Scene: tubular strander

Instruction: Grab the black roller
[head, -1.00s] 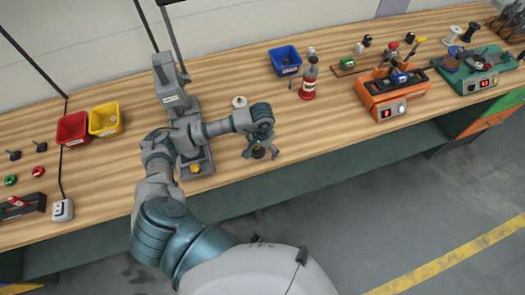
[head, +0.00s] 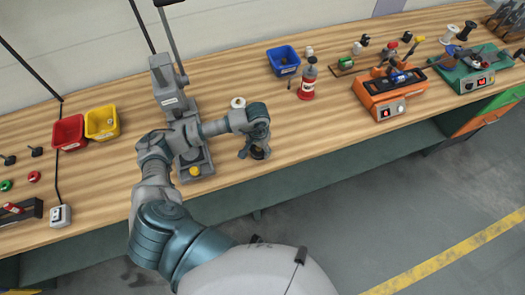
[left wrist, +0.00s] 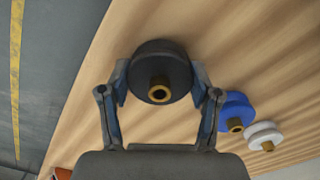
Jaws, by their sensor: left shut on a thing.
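The black roller (left wrist: 160,72) is a dark round spool with a brass-coloured hub. In the left wrist view it sits between the fingers of my left gripper (left wrist: 160,85), which are shut on its two sides. In the head view the left gripper (head: 254,152) points down at the table near its front edge, and the black roller (head: 258,153) shows partly below the fingers. Whether the roller touches the table cannot be told. My right gripper is not in view.
A blue roller (left wrist: 237,112) and a white roller (left wrist: 264,136) stand close beside the gripper. A grey press (head: 165,85) stands left of it on the wooden bench (head: 330,115).

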